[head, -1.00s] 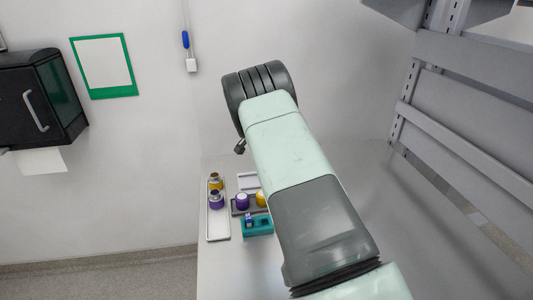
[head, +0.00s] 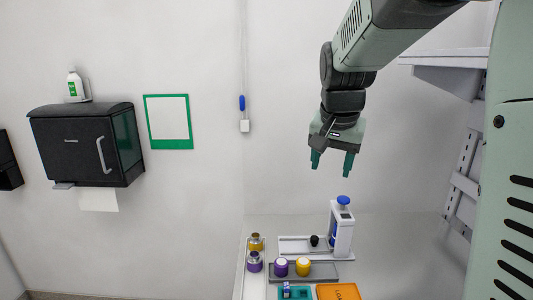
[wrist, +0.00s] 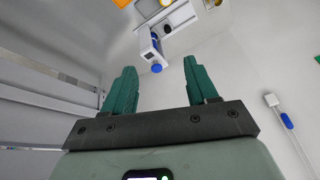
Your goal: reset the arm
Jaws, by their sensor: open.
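My gripper (head: 332,164) hangs in the upper middle of the head view, fingers pointing down, above the bench. Its two green fingers are apart with nothing between them. In the wrist view the gripper (wrist: 160,88) also shows open and empty. A white device with a blue knob (head: 342,228) stands on the bench below the gripper, clear of the fingers. It also shows beyond the fingertips in the wrist view (wrist: 151,55).
A grey shelf rack (head: 450,72) is at right. A black dispenser (head: 88,146) hangs on the left wall.

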